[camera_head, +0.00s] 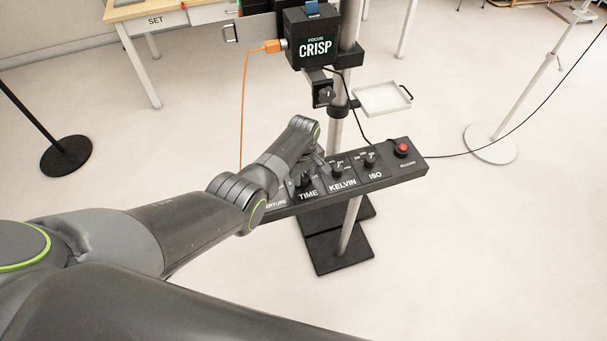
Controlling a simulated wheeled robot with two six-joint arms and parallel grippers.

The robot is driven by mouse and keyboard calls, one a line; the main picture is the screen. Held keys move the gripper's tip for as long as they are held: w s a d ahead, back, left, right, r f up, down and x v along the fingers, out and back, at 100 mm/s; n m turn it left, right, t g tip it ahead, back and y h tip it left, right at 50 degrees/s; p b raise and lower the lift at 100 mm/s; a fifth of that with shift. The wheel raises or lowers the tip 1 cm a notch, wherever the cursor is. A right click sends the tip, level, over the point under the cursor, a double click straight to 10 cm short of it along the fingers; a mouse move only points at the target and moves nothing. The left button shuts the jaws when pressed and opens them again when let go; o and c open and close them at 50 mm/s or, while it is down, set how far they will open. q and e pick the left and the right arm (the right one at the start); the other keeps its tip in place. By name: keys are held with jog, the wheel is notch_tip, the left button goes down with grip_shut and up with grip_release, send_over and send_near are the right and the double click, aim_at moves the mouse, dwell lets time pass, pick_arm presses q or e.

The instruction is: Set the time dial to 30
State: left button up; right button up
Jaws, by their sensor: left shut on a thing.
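A black control panel (405,172) is fixed to a stand pole and carries a row of labelled dials. The TIME dial (306,181) is a dark knob above the TIME label. My left gripper (307,172) is at the TIME dial, its jaws shut on that knob. The wrist partly hides the dial, so its number marks and pointer cannot be read. The KELVIN dial (337,170) and ISO dial (369,161) are to its right. The APERTURE label is partly covered by my arm. My right gripper does not show.
A red button (403,149) sits at the panel's right end. An orange cable (244,95) hangs left of the pole.

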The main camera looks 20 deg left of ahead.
aim_at(304, 177)
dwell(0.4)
pick_arm(q)
jog(key=o, duration=1)
jog(key=shift+r, duration=0.1)
jog(key=shift+r, duration=0.25)
notch_tip(304, 177, up, 6)
jog(key=shift+p, duration=0.45)
notch_tip(304, 177, up, 11)
jog(key=shift+f+b, duration=0.1)
jog(key=shift+b, duration=0.75)
